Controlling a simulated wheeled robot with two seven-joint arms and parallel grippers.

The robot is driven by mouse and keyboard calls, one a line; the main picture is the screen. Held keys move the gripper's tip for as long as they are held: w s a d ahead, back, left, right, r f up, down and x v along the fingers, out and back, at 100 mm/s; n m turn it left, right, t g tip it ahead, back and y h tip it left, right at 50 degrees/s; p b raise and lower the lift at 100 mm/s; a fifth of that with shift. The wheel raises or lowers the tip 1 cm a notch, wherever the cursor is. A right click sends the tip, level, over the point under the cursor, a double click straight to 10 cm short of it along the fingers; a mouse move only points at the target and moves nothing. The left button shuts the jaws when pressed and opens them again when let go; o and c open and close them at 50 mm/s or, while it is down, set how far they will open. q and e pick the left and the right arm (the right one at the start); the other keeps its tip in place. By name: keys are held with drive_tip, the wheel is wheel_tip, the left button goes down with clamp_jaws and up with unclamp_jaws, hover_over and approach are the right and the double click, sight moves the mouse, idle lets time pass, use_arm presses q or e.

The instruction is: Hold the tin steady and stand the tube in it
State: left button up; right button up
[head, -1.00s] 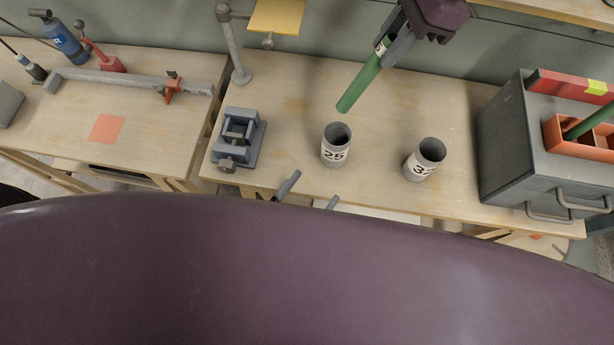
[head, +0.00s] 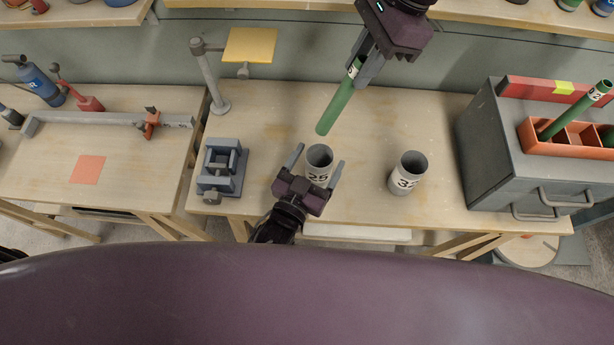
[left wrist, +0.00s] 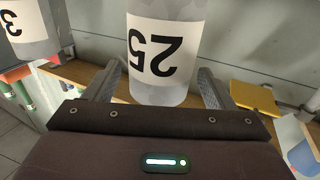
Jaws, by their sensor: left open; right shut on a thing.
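A grey tin labelled 25 (head: 319,157) stands upright on the workbench. In the left wrist view the same tin (left wrist: 163,50) rises between my left fingers, its label upside down. My left gripper (head: 317,160) is open, one finger on each side of this tin; I cannot tell whether either touches. My right gripper (head: 362,66) is shut on a green tube (head: 338,108). The tube is tilted, its lower end above the bench and near the tin's mouth in the picture. A second grey tin, labelled 32 (head: 408,172), stands to the right and also shows in the left wrist view (left wrist: 28,28).
A grey vise (head: 222,172) sits left of the tins. A post (head: 211,80) holds a yellow plate (head: 250,45). At right, a grey drawer cabinet (head: 500,165) carries an orange divided tray (head: 541,146) with green tubes. Bare bench lies around the tins.

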use_arm(q)
drive_tip(key=shift+w+d, duration=0.25)
drive_tip(key=shift+w, duration=0.35)
drive_tip(key=c, duration=1.1)
drive_tip(key=shift+o, duration=0.2)
use_arm(e)
wheel_tip(320, 180, down, 13)
drive_tip(key=o, duration=0.9)
drive_tip(key=v, duration=1.2)
